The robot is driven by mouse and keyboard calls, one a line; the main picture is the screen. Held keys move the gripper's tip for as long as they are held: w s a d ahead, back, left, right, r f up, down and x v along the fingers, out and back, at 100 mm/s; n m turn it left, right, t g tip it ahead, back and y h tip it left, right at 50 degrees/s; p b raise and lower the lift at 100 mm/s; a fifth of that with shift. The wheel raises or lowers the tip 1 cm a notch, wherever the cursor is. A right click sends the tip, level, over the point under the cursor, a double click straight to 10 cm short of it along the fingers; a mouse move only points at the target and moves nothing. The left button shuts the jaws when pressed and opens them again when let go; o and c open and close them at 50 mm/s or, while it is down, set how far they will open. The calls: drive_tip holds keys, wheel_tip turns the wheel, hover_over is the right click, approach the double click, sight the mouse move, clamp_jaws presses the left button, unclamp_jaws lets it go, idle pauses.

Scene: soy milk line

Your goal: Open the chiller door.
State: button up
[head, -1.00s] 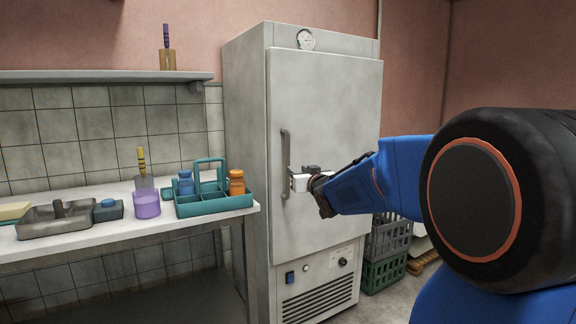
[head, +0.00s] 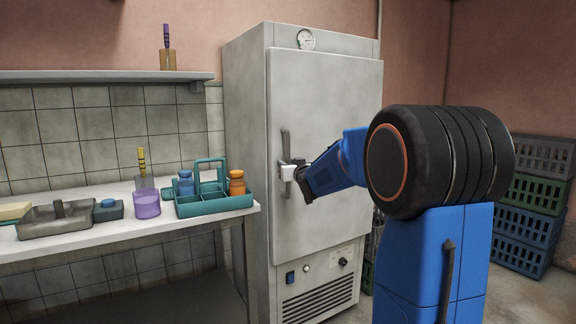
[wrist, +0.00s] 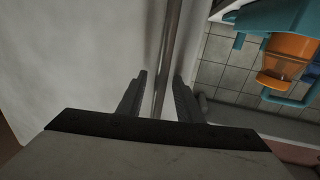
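The chiller door (head: 335,110) is a pale grey panel on the upright chiller (head: 245,130), and it is shut. Its vertical bar handle (head: 286,143) is on the left side of the door. My gripper (head: 283,171) is at the handle's middle in the head view. In the wrist view the handle (wrist: 168,50) runs between the two dark fingers of my gripper (wrist: 159,97). The fingers are apart, one on each side of the bar, with visible gaps. The wrist housing hides the lower part of the handle.
A white table (head: 110,236) stands left of the chiller. It holds a teal caddy (head: 215,204) with an orange jar (head: 237,182), a purple cup (head: 147,203) and a grey tray (head: 45,228). Stacked crates (head: 524,228) stand at the right. Floor shows in front of the crates.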

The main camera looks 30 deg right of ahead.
clamp_jaws()
